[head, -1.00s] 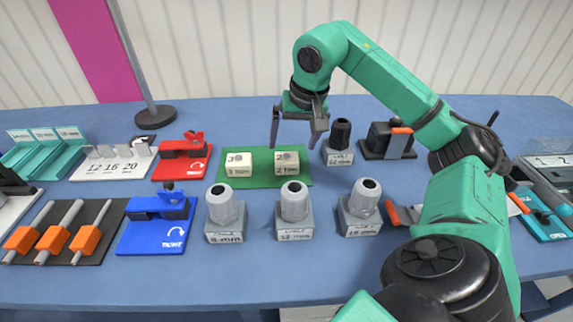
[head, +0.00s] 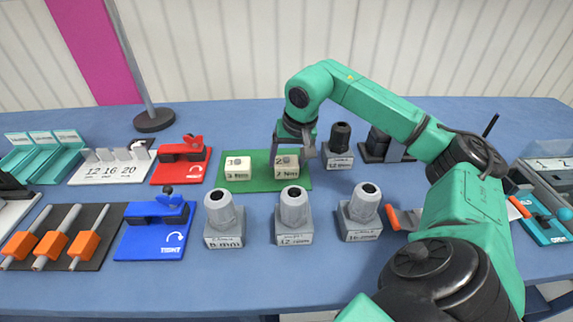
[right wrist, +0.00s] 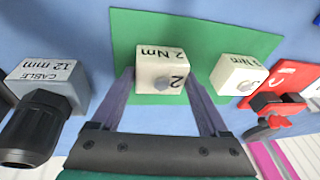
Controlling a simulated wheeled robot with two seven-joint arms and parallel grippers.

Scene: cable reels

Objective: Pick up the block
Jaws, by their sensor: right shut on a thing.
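The cream block marked 2 Nm (head: 287,166) sits on the green mat (head: 240,184). A similar block marked 3 Nm (head: 238,169) sits to its left in the head view. My right gripper (head: 290,160) is down over the 2 Nm block, one finger on each side of it. In the right wrist view the 2 Nm block (right wrist: 160,66) is between the fingers, and the other block (right wrist: 238,75) is apart to the right. The jaws are shut on the 2 Nm block, which still appears to be at mat level. My left gripper does not show.
A dark cable gland on a grey base (head: 340,150) stands close right of the mat. Several grey glands (head: 293,215) stand in front. A red fixture (head: 182,160) and a blue fixture (head: 157,225) lie left. A pole (head: 150,100) rises behind.

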